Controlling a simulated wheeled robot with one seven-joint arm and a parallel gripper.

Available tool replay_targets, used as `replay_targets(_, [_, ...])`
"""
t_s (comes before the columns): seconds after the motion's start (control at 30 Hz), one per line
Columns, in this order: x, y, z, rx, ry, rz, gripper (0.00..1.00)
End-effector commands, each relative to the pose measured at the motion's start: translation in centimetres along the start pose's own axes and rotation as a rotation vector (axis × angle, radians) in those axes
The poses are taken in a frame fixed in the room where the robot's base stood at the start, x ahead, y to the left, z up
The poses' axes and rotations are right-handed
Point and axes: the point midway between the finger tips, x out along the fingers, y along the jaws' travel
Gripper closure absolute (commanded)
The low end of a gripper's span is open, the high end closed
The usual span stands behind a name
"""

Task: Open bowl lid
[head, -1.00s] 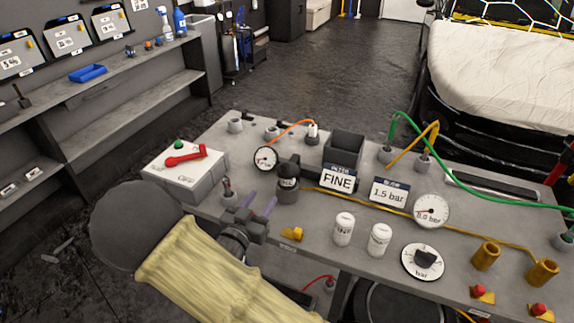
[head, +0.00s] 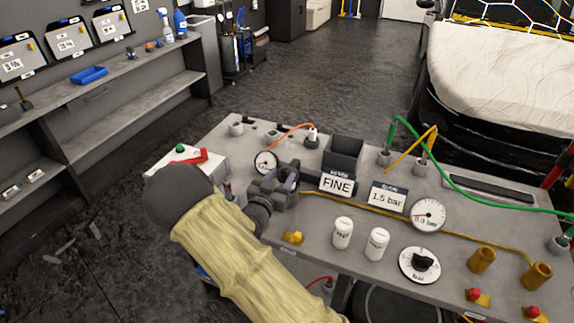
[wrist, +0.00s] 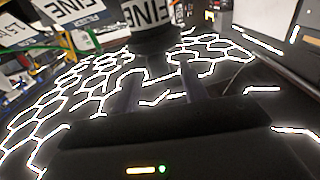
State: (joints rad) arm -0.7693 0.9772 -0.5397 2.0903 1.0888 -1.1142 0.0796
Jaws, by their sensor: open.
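The dark filter bowl shows in the wrist view (wrist: 152,50) as a round dark body straight ahead, close to the tips of my fingers. My open gripper (head: 284,181) is at the bowl's place on the bench in the head view and hides most of it. In the wrist view the fingers of my gripper (wrist: 158,78) stand apart, one on each side of the bowl's line. I cannot tell whether they touch it. The lid cannot be made out apart from the bowl.
On the grey bench (head: 370,240), the FINE sign (head: 336,184), dark open box (head: 343,154) and small gauge (head: 265,162) are close to my gripper. Two white bottles (head: 342,233) stand nearer the front. The red-handled box (head: 200,158) is left, partly behind my arm.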

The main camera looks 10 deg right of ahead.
Motion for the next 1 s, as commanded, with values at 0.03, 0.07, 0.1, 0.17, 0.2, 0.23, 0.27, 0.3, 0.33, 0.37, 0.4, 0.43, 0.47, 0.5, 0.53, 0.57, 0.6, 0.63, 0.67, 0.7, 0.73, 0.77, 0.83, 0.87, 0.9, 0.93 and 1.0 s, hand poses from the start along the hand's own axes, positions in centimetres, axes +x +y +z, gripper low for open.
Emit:
replay_targets(0.03, [1.0,0.1,-0.2,0.001,0.002,0.002,0.56])
replay_targets(0.07, [1.5,0.1,-0.2,0.0,0.002,0.003,0.56])
replay_targets(0.1, [2.2,0.1,-0.2,-0.001,0.002,0.002,0.56])
replay_targets(0.17, [3.1,0.1,-0.2,0.0,0.002,0.003,0.56])
replay_targets(0.2, [3.6,0.0,-0.2,0.001,0.002,0.002,0.56])
replay_targets(0.23, [4.0,0.0,-0.2,0.0,0.002,0.001,0.56])
replay_targets(0.27, [4.3,0.0,-0.1,0.0,0.001,0.0,0.56])
replay_targets(0.3, [4.6,0.0,-0.1,0.0,0.001,0.0,0.56])
replay_targets(0.33, [4.8,0.0,-0.1,0.0,0.0,0.001,0.56])
replay_targets(0.37, [4.9,0.0,-0.1,0.0,0.0,0.001,0.56])
replay_targets(0.4, [5.0,0.0,0.0,0.0,0.0,0.0,0.56])
replay_targets(0.43, [5.1,0.0,0.0,0.0,0.0,0.0,0.56])
replay_targets(0.47, [5.1,0.0,0.0,0.001,0.0,0.0,0.56])
replay_targets(0.5, [5.1,0.0,0.0,0.001,0.0,0.0,0.56])
replay_targets(0.53, [5.1,0.0,0.0,0.001,0.0,0.0,0.56])
replay_targets(0.57, [5.1,0.0,0.0,0.001,0.0,0.0,0.56])
replay_targets(0.6, [5.1,0.0,0.0,0.001,0.0,0.0,0.56])
replay_targets(0.63, [5.0,0.0,0.0,0.001,0.0,0.0,0.56])
replay_targets(0.67, [5.0,0.0,0.0,0.001,0.0,0.0,0.58])
replay_targets(0.7, [5.0,0.0,0.0,0.001,0.0,0.0,0.66])
replay_targets(0.73, [5.0,0.0,0.0,0.001,0.0,0.0,0.72])
replay_targets(0.77, [5.0,0.0,0.0,0.001,0.0,0.0,0.78])
replay_targets(0.83, [5.0,0.0,0.0,0.001,0.0,0.0,0.92])
replay_targets(0.87, [5.0,0.0,0.0,0.001,0.0,0.0,0.98])
replay_targets(0.9, [5.0,0.0,0.0,0.001,0.0,0.0,1.0])
replay_targets(0.93, [5.0,0.0,0.0,0.001,0.0,0.0,1.0])
replay_targets(1.0, [5.0,0.0,0.0,0.001,0.0,0.0,1.0])
